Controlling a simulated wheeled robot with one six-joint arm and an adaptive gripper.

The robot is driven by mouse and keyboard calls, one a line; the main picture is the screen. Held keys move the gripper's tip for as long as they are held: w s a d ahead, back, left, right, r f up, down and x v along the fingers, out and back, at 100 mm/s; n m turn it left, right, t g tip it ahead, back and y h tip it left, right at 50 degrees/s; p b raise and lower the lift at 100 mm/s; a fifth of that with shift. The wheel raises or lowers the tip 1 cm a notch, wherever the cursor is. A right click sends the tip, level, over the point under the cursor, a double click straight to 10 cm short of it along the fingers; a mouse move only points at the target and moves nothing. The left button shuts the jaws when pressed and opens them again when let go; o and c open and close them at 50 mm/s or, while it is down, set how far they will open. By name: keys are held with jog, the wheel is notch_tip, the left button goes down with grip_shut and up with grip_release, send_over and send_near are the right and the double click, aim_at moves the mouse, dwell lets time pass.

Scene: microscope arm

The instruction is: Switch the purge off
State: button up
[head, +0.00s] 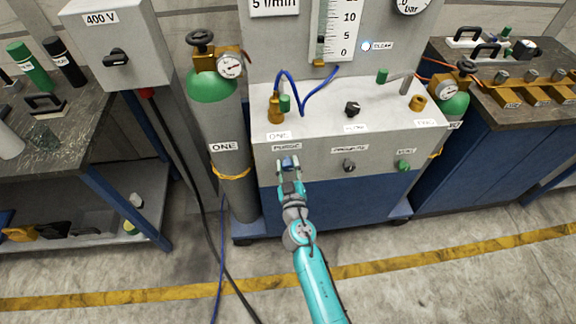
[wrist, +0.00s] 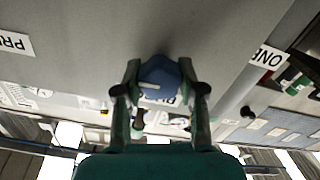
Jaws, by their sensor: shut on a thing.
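The purge knob (head: 289,162) is a blue knob on the front of the grey cabinet, under a label that reads PURGE (head: 286,147). In the wrist view the knob (wrist: 160,76) shows a short white line lying nearly level in the picture. My gripper (head: 289,168) is shut on this knob. In the wrist view the two fingers of my gripper (wrist: 160,88) stand on either side of it. The fingers hide the knob's sides, and the knob covers part of the label behind it.
A black knob (head: 349,166) and a green knob (head: 403,166) sit to the right on the same front. A green-topped gas cylinder (head: 222,140) stands close on the left. A blue hose (head: 300,100) and brass fittings are on the cabinet top. The floor in front is mostly clear.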

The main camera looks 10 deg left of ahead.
jog(key=n, duration=0.9)
jog(key=shift+a, duration=0.1)
jog(key=n, duration=0.4)
jog(key=shift+f, duration=0.1)
jog(key=shift+n, duration=2.1)
jog(key=o, duration=1.1)
jog(key=shift+o, duration=0.2)
jog(key=v, duration=1.2)
